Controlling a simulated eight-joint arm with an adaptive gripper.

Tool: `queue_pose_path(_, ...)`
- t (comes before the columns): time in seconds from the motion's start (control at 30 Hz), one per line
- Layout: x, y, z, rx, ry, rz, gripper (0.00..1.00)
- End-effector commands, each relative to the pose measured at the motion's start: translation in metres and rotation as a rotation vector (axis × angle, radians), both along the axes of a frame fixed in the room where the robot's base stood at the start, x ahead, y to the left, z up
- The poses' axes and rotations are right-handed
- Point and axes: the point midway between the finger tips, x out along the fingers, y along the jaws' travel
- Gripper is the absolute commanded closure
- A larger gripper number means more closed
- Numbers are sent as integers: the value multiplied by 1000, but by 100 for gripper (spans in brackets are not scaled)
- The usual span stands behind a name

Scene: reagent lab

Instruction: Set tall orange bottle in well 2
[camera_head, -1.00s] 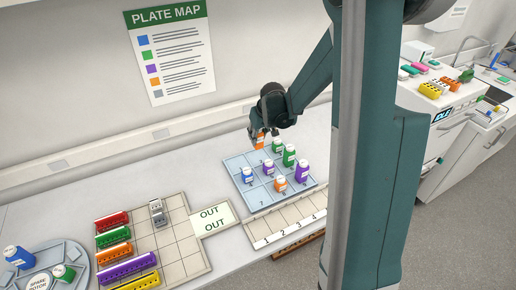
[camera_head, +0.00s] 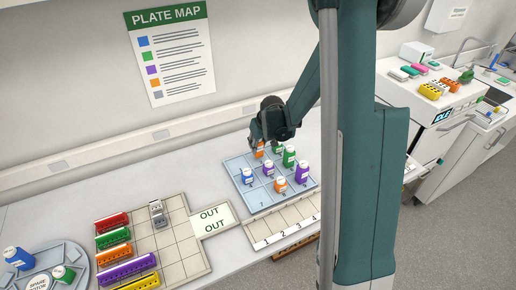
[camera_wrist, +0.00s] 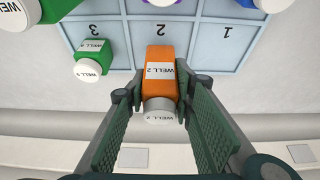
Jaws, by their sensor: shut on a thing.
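The tall orange bottle (camera_wrist: 160,72), with a white cap and a label reading WELL 2, is between the fingers of my gripper (camera_wrist: 160,98). The gripper is shut on it near the cap. In the head view the bottle (camera_head: 260,152) shows partly below my gripper (camera_head: 267,143), over the back row of the blue numbered tray (camera_head: 234,164). In the wrist view it covers the middle cell, between the cells marked 1 and 3, which is well 2. I cannot tell whether its base touches the tray.
A green bottle (camera_wrist: 92,58) stands close by in well 3. Another green bottle (camera_head: 289,156), purple bottles (camera_head: 302,171), a short orange bottle (camera_head: 281,184) and a blue bottle (camera_head: 247,175) stand on the tray. Cell 1 is bare.

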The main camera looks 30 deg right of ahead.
Motion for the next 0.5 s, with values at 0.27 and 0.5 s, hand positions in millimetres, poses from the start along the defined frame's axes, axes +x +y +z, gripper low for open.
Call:
queue_pose_path(0.27, 0, 0, -16, 0, 0, 0, 87)
queue_pose_path(0.5, 0, 0, -16, 0, 0, 0, 87)
